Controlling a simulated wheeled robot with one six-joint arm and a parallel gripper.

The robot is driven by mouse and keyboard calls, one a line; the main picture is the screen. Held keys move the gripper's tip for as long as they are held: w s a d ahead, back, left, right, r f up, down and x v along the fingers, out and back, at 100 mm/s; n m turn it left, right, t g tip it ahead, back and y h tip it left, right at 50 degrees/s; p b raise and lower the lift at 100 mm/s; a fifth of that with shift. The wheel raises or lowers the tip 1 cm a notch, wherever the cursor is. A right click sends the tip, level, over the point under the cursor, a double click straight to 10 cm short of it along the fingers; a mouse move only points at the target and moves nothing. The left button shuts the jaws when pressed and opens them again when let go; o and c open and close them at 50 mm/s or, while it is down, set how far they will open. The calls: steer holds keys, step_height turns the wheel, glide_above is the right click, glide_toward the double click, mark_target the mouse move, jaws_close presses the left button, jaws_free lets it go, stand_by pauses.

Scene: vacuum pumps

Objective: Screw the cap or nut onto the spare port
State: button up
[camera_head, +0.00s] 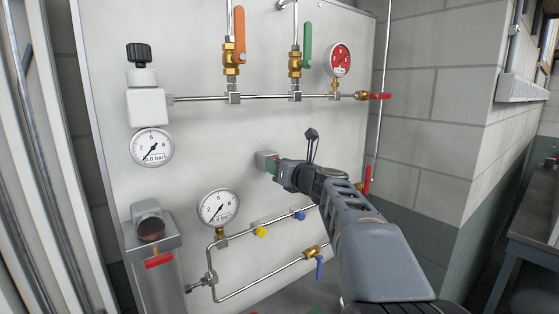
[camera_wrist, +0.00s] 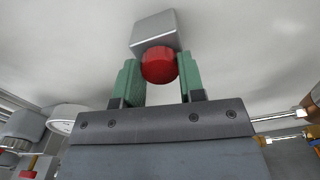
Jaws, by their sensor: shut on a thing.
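My gripper (camera_head: 278,170) is at the middle of the white panel, at a small grey block (camera_head: 265,161) that stands out from it. In the wrist view, the green fingers of my gripper (camera_wrist: 160,75) are shut on a round red cap (camera_wrist: 160,65). The cap is in front of the grey block (camera_wrist: 153,30), lined up with its near face. The port itself is hidden behind the cap, and I cannot tell whether the cap touches it or is threaded on. In the head view the cap is hidden by my gripper.
The panel (camera_head: 200,110) carries a pipe with an orange-handled valve (camera_head: 238,38), a green-handled valve (camera_head: 307,45) and a red gauge (camera_head: 340,60) above my gripper. Two white gauges (camera_head: 152,147) (camera_head: 218,208) are to the left and below. Lower pipes hold a blue-handled valve (camera_head: 319,267).

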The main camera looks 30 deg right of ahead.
steer(key=m+p, duration=0.1)
steer(key=m, duration=0.4)
steer(key=m+p, duration=0.2)
steer(key=m, duration=0.4)
steer(key=shift+f+m, duration=0.2)
steer(key=shift+m, duration=0.1)
steer(key=o, duration=1.1)
steer(key=shift+r, duration=0.15)
steer(key=s, duration=0.5)
steer(key=shift+d, duration=0.4)
steer(key=shift+c, duration=0.6)
